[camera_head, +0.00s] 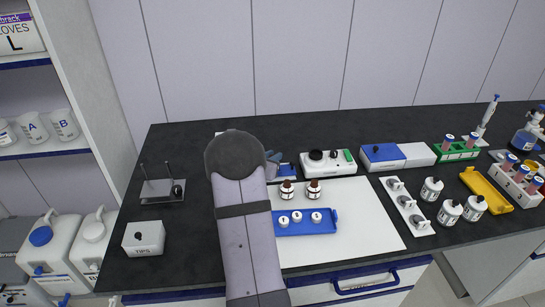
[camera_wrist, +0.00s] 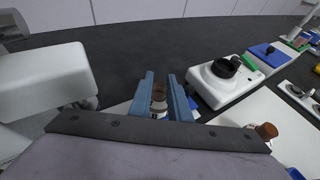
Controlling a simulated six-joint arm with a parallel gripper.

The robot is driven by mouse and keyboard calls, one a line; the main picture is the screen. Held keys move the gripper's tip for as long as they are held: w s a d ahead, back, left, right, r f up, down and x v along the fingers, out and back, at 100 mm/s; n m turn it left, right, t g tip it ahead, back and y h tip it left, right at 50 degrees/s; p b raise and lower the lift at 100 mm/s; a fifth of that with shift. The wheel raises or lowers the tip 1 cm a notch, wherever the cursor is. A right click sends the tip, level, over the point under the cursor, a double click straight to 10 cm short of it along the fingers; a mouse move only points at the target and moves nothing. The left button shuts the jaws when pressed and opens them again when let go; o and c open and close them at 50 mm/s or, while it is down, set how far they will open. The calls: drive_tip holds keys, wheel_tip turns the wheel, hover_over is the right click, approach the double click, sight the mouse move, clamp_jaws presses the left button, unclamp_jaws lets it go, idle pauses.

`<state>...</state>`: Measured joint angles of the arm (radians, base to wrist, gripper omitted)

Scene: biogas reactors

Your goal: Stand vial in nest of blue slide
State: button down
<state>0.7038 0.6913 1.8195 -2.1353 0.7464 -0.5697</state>
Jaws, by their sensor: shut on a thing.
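My gripper (camera_wrist: 163,80) has its two blue fingers closed on a vial (camera_wrist: 159,102) with a brown upper part and a pale lower band in the wrist view. The vial looks roughly upright; its lower end is hidden. In the head view my gripper (camera_head: 272,158) is mostly behind my arm, and the vial cannot be made out there. A small blue piece (camera_head: 286,170), which may be the blue slide, shows just right of my gripper. Its nest cannot be seen, and I cannot tell whether the vial touches it.
A white device with a black round top (camera_head: 318,158) stands close right of my gripper. A white TIPS box (camera_head: 144,238) is at left.

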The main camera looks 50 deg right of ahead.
drive_tip(key=c, duration=1.7)
unclamp_jaws()
drive_tip(key=shift+o, duration=0.2)
drive_tip(key=shift+r, duration=0.1)
drive_tip(key=b+v, duration=0.1)
drive_tip(key=v, duration=1.1)
drive_tip(key=shift+s+a, duration=0.1)
drive_tip(key=s+a+f+m+g+y+p, duration=0.1)
drive_tip(key=s+a+m+y, duration=0.1)
drive_tip(key=a+m, duration=0.2)
drive_tip(key=s+a+f+m+g+y+p, duration=0.1)
drive_tip(key=s+a+m+y, duration=0.1)
drive_tip(key=a, duration=0.7)
drive_tip(key=s+a+f+m+y+p, duration=0.1)
drive_tip(key=s+a+m+y+p, duration=0.1)
drive_tip(key=s+a+m, duration=0.2)
drive_tip(key=shift+s+a+f+m+g+y, duration=0.15)
drive_tip(key=shift+a+m+g+y, duration=0.25)
drive_tip(key=shift+a+m, duration=0.7)
drive_tip(key=s+a+m+y+p, duration=0.35)
drive_tip(key=a+m+y, duration=0.4)
drive_tip(key=a, duration=1.25)
wheel_tip(320, 180, down, 8)
drive_tip(key=b, duration=0.8)
drive_tip(key=shift+s+h, duration=0.4)
drive_tip(key=shift+h, duration=0.05)
